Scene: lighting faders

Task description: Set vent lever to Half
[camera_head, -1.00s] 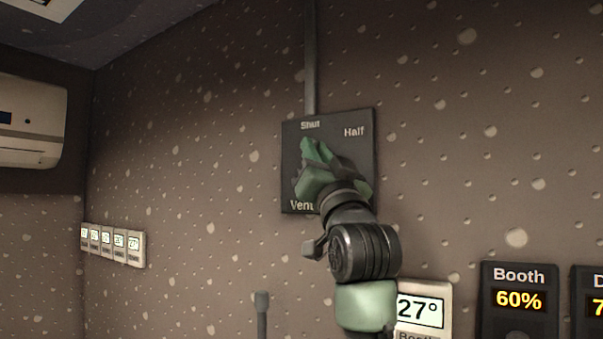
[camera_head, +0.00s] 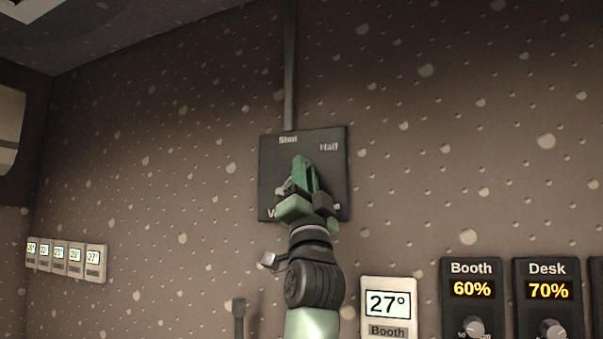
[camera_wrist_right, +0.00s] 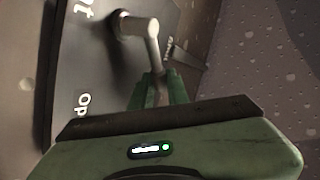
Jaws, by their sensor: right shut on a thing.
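The vent panel (camera_head: 272,165) is a dark square plate on the wall in the head view, with "Shut" at its top and "Half" at its upper right. My right gripper (camera_head: 303,172) is in front of the panel's middle, pointing up, and covers the lever and most of the lower label. In the right wrist view, the vent lever (camera_wrist_right: 143,29) is a pale bent rod coming from a round hub. The green fingers of my right gripper (camera_wrist_right: 158,90) are shut on its end. The lever's exact setting is hard to read. My left gripper is not in view.
A dark conduit (camera_head: 290,70) runs up the wall from the panel. Below right are a thermostat (camera_head: 388,304) reading 27° and Booth (camera_head: 472,288) and Desk (camera_head: 548,290) dials. A row of small displays (camera_head: 66,259) is at the far left.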

